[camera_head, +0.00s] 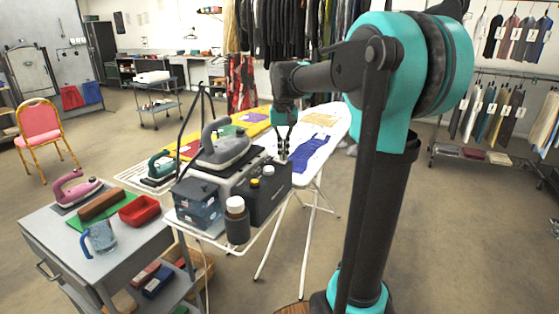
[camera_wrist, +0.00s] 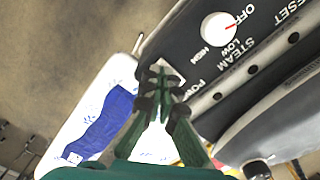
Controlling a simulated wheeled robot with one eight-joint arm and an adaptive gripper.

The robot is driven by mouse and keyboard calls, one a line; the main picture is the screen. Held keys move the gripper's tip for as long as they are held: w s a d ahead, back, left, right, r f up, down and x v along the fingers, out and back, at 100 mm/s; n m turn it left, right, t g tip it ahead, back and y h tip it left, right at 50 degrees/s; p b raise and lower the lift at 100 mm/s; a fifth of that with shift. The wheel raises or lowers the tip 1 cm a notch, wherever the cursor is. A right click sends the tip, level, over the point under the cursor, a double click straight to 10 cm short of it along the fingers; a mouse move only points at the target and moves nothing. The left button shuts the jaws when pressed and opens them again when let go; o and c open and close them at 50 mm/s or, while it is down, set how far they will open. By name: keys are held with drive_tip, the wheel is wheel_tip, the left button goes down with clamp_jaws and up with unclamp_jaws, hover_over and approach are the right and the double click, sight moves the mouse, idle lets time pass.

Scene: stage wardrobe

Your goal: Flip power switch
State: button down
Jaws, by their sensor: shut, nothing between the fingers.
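A steam station (camera_head: 225,180) with a dark front panel stands on the end of the ironing board, with a grey iron (camera_head: 222,148) on top. In the wrist view its dark control panel (camera_wrist: 220,70) carries the labels STEAM, OFF, LOW and HIGH, a white dial (camera_wrist: 217,29) with a red mark, and partly hidden POWER lettering. A small light patch (camera_wrist: 174,68), perhaps the power switch, shows right by my fingertips and is partly covered by them. My gripper (camera_wrist: 162,72) is shut and empty at the panel's edge. In the head view my gripper (camera_head: 283,153) is beside the station's right end; contact cannot be told.
The ironing board (camera_head: 322,135) with blue and yellow cloths extends behind. A dark bottle (camera_head: 237,226) stands in front of the station. Floor is open at right.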

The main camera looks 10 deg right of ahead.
drive_tip(key=shift+r, duration=3.25)
